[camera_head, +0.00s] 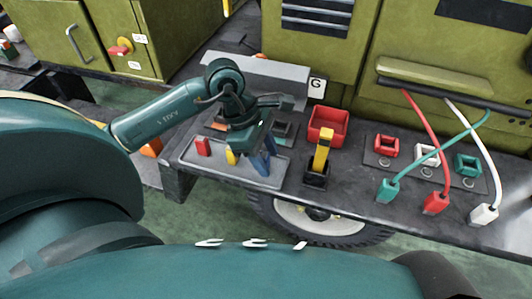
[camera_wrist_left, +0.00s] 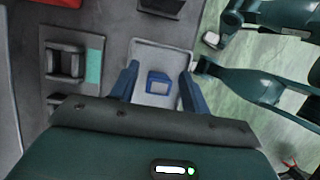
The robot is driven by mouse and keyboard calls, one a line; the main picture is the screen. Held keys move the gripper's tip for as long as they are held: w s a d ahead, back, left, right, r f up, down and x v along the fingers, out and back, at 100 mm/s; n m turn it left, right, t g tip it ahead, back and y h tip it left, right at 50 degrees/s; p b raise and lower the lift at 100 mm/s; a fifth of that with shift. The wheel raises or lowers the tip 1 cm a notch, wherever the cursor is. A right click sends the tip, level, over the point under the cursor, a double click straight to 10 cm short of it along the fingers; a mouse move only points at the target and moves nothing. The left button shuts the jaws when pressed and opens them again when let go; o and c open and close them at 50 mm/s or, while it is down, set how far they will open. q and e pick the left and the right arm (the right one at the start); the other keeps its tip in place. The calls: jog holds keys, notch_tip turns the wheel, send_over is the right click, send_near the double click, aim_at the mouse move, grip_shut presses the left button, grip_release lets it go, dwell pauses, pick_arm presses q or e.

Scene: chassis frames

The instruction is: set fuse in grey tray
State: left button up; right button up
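The grey tray (camera_head: 262,180) lies on the dark shelf, below my left arm. A red fuse-like piece (camera_head: 203,146) and a yellow one (camera_head: 230,155) stand in it. In the left wrist view, a blue fuse-like piece (camera_wrist_left: 158,83) sits over the tray floor (camera_wrist_left: 160,48), between the fingers, with a gap on each side. My left gripper (camera_head: 262,160) points down over the right part of the tray; its blue fingers are spread (camera_wrist_left: 158,92). In the head view the gripper hides part of the tray and the blue piece. My right gripper is not in view.
A red bin (camera_head: 328,126) stands behind a black holder with a yellow upright (camera_head: 322,152). Red, white and green sockets with cabled plugs fill the shelf's right side. Green cabinets rise behind. A wheel (camera_head: 320,222) is below the front edge.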

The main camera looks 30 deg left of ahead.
pick_arm(q)
jog(key=shift+a+r+p, duration=0.1)
jog(key=shift+r+p, duration=0.2)
jog(key=shift+r, duration=0.1)
jog(key=v, duration=1.1)
jog(key=shift+r+b, duration=0.25)
jog(key=shift+b, duration=0.05)
jog(key=shift+s+a, duration=0.1)
